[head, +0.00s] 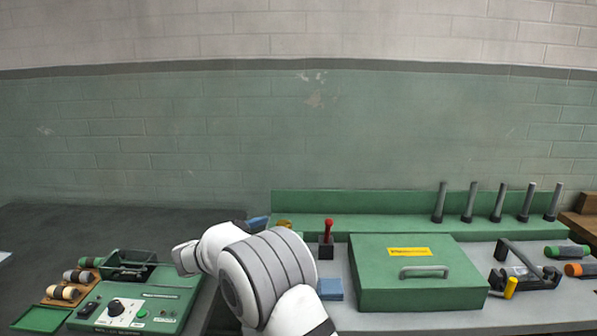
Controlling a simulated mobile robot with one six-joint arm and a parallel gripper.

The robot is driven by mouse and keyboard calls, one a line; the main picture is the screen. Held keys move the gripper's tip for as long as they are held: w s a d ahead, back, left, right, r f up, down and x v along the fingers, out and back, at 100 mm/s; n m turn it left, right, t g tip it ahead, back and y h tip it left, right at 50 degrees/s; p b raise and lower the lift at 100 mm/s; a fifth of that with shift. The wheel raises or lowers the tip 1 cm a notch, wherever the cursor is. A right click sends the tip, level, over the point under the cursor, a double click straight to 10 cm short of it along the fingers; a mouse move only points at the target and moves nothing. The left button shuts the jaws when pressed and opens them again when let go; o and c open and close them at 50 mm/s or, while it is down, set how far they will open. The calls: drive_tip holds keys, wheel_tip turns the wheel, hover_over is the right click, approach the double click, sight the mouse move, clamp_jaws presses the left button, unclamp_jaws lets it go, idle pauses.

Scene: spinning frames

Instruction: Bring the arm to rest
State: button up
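My white arm with grey bands rises from the bottom edge in the head view and bends to the left. Its far end is a pale blocky part over the right side of a green control box. No gripper fingers show, so I cannot see whether my gripper is open, shut or holding anything. The arm hides part of the bench behind it.
The green control box (160,302) has a dial and buttons; bobbins (62,292) lie left of it. Right of my arm are a red-knobbed lever (327,231), blue block (330,290), green lidded box (385,262), several upright pegs (468,203) and a dark handled frame (522,268).

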drive_tip(key=w+d+r+n+t+y, duration=0.4)
drive_tip(key=w+r+t+y, duration=0.15)
drive_tip(key=r, duration=0.25)
drive_tip(key=s+d+r+n+y, duration=0.3)
drive_tip(key=s+n+y, duration=0.2)
drive_tip(key=y, duration=0.3)
drive_tip(key=s+d+f+n+g, duration=0.1)
drive_tip(key=s+d+f+g, duration=0.3)
drive_tip(key=s, duration=0.8)
drive_tip(key=s+d+f+n+g, duration=0.1)
drive_tip(key=s+d+f+g, duration=0.4)
drive_tip(key=s, duration=0.8)
drive_tip(key=s+d+f+n+g, duration=0.1)
drive_tip(key=s+d+f+g, duration=0.4)
drive_tip(key=s, duration=0.8)
drive_tip(key=shift+d+f+p, duration=0.3)
drive_tip(key=shift+d+p, duration=0.05)
drive_tip(key=shift+d, duration=0.9)
